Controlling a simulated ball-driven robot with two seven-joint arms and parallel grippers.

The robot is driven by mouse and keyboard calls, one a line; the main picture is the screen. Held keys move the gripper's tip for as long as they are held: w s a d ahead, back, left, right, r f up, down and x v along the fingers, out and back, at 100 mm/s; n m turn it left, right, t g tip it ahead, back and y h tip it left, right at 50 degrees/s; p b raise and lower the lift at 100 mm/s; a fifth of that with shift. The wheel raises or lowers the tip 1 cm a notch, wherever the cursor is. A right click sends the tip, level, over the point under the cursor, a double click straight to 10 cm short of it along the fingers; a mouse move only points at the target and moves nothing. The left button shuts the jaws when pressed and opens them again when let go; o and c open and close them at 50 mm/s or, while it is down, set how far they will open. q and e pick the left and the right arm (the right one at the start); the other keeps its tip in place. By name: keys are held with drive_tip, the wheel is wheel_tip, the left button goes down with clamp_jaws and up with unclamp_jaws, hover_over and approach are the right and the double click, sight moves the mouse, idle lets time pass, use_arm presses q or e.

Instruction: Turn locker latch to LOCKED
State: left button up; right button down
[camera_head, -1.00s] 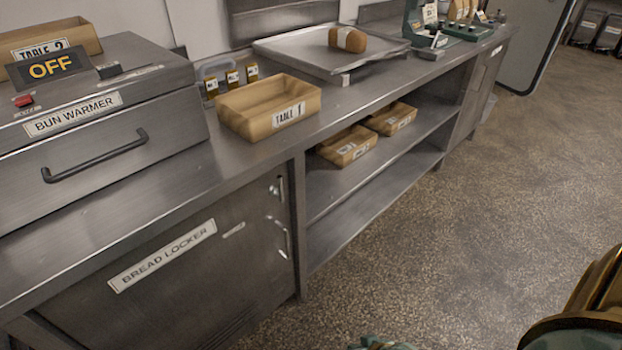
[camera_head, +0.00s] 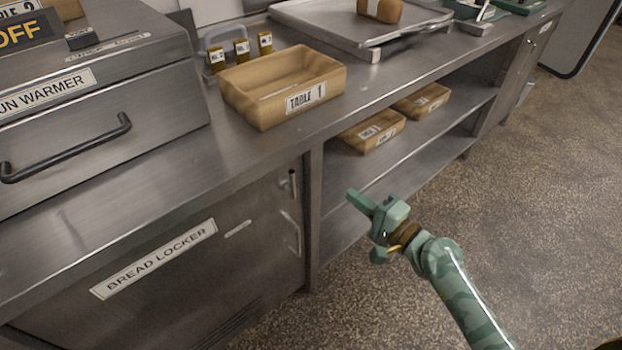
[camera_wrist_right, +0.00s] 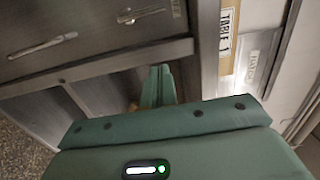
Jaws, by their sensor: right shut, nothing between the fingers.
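The bread locker door (camera_head: 150,285) is at lower left in the head view and looks shut. Its small metal latch (camera_head: 292,183) is near the door's upper right corner, with its lever about upright. It also shows at the top of the right wrist view (camera_wrist_right: 138,15). Any LOCKED marking is too small to read. A curved handle (camera_head: 293,233) is below the latch. My right gripper (camera_head: 358,202) is shut and empty, in front of the open shelves, right of the latch and apart from it. Its fingers (camera_wrist_right: 158,85) also show in the wrist view. My left gripper is not in view.
The counter edge overhangs the locker door. A wooden Table 1 tray (camera_head: 262,105) stands on the counter above. The bun warmer (camera_head: 100,110) is at left. Two trays (camera_head: 372,140) sit on the open shelf beside the locker. Speckled floor at right is clear.

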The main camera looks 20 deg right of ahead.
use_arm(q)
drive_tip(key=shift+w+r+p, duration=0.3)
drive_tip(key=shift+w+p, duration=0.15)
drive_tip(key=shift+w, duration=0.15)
use_arm(e)
drive_tip(key=w+a, duration=0.8)
drive_tip(key=shift+w, duration=0.3)
